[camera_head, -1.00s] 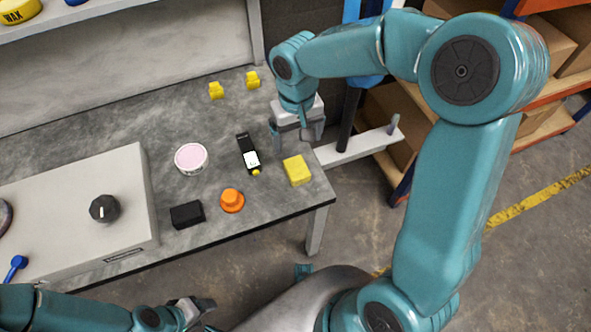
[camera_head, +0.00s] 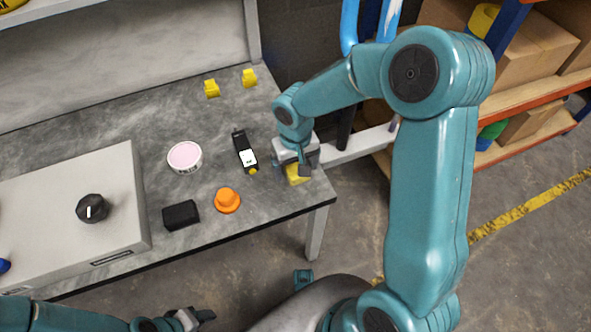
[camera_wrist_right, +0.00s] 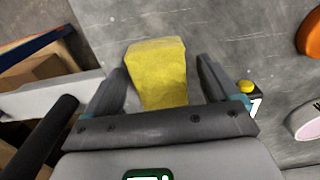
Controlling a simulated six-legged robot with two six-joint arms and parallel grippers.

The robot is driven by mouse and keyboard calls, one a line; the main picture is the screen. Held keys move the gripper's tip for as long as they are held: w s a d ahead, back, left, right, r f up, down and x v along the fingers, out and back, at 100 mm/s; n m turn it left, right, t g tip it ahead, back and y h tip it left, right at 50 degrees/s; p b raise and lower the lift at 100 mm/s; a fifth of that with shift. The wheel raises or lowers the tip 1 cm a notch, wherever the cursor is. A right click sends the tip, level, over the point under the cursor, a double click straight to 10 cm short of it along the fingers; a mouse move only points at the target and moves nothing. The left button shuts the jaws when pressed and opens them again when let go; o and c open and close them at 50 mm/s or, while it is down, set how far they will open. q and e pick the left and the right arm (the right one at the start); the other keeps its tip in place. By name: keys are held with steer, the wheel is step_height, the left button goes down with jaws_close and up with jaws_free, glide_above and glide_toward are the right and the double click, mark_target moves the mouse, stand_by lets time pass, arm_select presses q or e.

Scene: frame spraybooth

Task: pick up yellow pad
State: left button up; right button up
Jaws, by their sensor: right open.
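The yellow pad (camera_head: 297,176) lies on the grey table near its right corner, partly hidden by my right gripper (camera_head: 302,168). In the right wrist view the yellow pad (camera_wrist_right: 158,72) shows between the two spread fingers of my right gripper (camera_wrist_right: 165,78). The gripper is open, with a gap between the pad and each finger. My left gripper (camera_head: 195,317) is at the bottom edge of the head view, away from the table top; its finger opening is too small to tell.
A black bottle with a white label (camera_head: 246,152), an orange knob-shaped piece (camera_head: 227,201), a black block (camera_head: 181,215) and a pink-topped round tin (camera_head: 185,157) stand left of the pad. A grey box with a dial (camera_head: 70,220) fills the table's left. Shelves (camera_head: 500,95) stand at right.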

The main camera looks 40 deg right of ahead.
mark_target(295, 166)
steer(key=shift+c, duration=0.3)
steer(key=c, duration=1)
steer(key=shift+r, duration=0.1)
step_height(295, 166, up, 20)
steer(key=p, duration=0.6)
